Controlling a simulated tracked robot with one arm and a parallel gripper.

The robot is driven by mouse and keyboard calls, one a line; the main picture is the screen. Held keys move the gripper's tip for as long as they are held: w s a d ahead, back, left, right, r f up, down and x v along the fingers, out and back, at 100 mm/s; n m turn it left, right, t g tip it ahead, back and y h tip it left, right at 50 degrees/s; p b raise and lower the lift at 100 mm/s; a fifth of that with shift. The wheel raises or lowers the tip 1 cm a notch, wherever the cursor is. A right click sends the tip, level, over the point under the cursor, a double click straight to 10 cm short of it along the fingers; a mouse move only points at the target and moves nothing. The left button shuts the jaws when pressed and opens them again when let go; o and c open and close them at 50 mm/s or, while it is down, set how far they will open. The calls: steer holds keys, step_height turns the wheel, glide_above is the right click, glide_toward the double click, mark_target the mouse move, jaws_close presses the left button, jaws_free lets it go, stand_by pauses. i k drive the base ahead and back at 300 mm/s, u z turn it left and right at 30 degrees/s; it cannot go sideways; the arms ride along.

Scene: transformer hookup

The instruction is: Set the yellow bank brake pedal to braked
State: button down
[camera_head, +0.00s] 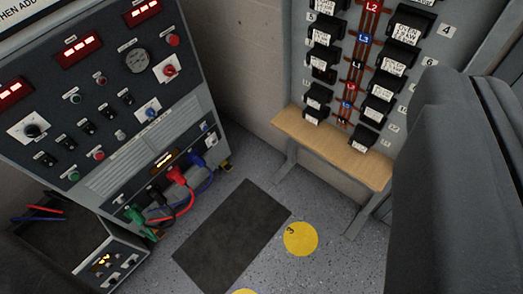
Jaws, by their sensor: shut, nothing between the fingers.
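No brake pedal can be clearly made out. My gripper (455,170) shows as a large dark grey shape at the right edge, close to the camera. Its fingers are shut with nothing between them. It is well apart from the console and hides the floor and wall behind it.
The grey console (105,100) has red displays, knobs and plugged green, black, red and blue cables. A breaker panel (365,60) stands above a wooden shelf (330,150). A dark mat (230,235) and a yellow floor disc (300,239) lie on open floor.

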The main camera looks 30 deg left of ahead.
mark_target(226, 165)
steer(key=u, duration=0.1)
steer(key=i, duration=1.6)
steer(key=u, duration=0.6)
